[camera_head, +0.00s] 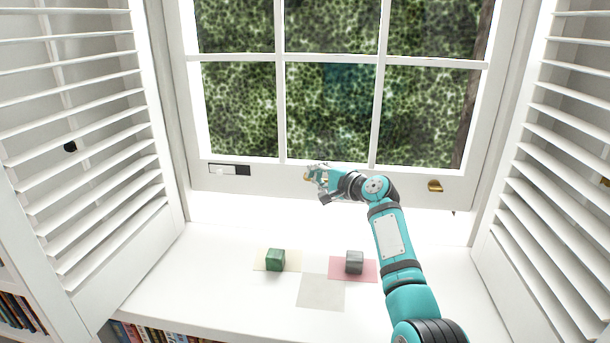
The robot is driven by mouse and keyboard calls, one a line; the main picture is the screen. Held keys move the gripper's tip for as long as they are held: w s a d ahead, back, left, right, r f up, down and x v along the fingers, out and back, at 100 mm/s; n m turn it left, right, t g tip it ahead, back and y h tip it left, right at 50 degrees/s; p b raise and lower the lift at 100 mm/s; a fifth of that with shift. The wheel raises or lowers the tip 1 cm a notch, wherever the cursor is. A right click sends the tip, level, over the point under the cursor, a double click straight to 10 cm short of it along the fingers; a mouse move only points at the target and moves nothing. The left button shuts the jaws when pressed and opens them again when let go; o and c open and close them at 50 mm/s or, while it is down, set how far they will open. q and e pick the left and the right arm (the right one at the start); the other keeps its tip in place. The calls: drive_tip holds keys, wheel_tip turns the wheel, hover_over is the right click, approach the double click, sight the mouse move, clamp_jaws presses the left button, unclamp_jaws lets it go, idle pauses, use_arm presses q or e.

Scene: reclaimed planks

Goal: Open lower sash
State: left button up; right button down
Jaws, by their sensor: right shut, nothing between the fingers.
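The lower sash (400,180) is a white frame with several panes, and its bottom rail runs across the upper middle. A brass pull (435,186) sits on the right part of the rail. My right gripper (315,180) is at the rail left of that pull, shut and empty. A small brass-coloured bit (306,177) shows at its left side, mostly hidden by the fingers. I cannot tell whether the gripper touches the rail. The strip below the rail is washed out, so any gap there is unclear. My left gripper is not in view.
Below, the white ledge (210,285) holds a green cube (275,259) on a cream square, a grey cube (354,262) on a pink square (372,274), and an empty grey square (322,291). Louvred shutters (85,130) flank the window. A black-and-white plate (230,169) is on the rail.

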drive_tip(key=c, duration=1.7)
unclamp_jaws()
drive_tip(key=shift+r, duration=0.1)
drive_tip(key=shift+o, duration=0.2)
drive_tip(key=s+a+v, duration=0.1)
drive_tip(key=a+v, duration=0.1)
drive_tip(key=v, duration=0.9)
drive_tip(key=shift+s, duration=0.35)
